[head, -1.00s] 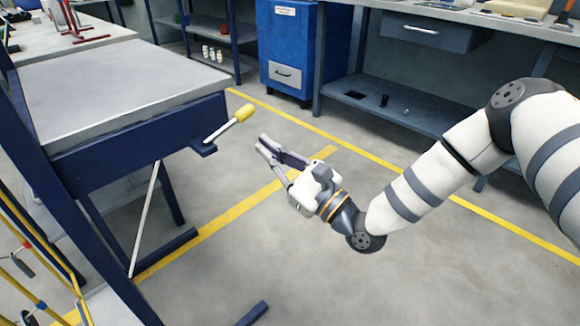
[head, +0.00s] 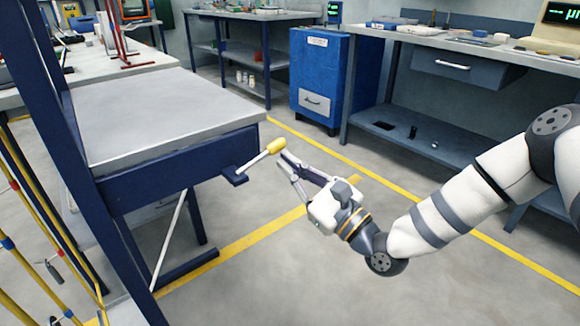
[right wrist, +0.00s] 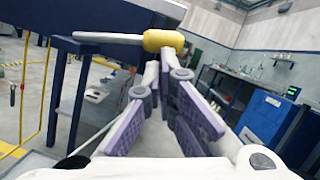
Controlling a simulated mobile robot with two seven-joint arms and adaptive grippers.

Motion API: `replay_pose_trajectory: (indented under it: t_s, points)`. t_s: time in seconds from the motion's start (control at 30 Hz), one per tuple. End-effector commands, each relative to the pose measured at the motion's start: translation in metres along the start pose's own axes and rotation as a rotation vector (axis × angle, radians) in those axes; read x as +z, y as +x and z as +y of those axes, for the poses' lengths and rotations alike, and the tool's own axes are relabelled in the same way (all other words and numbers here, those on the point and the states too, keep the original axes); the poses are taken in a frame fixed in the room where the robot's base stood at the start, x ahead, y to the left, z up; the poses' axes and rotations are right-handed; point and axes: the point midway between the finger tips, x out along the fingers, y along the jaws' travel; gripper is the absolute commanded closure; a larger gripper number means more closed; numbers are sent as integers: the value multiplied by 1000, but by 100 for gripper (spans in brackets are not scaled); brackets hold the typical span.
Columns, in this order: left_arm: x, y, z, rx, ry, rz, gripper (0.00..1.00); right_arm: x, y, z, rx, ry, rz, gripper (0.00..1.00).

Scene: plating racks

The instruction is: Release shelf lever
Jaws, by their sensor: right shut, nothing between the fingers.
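The shelf lever (head: 255,160) is a pale rod with a yellow knob (head: 275,146). It slants up and to the right from a dark blue bracket (head: 235,176) on the front of the grey-topped shelf (head: 165,112). In the right wrist view the yellow knob (right wrist: 163,41) lies just beyond the fingertips, with the rod running left from it. My right gripper (head: 284,162) is shut and empty, its tips close below the knob. It also shows in the right wrist view (right wrist: 163,65). I cannot tell whether the tips touch the knob. My left gripper is out of view.
A blue cabinet (head: 318,85) and a workbench (head: 440,148) stand behind. Blue posts (head: 72,150) and yellow bars (head: 40,250) are at the left. The floor around my right arm is clear, with yellow lines (head: 265,228).

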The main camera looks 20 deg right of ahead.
Motion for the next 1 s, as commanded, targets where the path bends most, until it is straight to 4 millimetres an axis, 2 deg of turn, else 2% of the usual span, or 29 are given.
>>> replay_pose_trajectory:
  t_s: [0.67, 1.0]
  points:
    - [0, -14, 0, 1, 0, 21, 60, 16, 6, -7, 47, -151, -4, 100]
    - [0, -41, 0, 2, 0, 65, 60, 44, 15, -13, 126, -398, -8, 100]
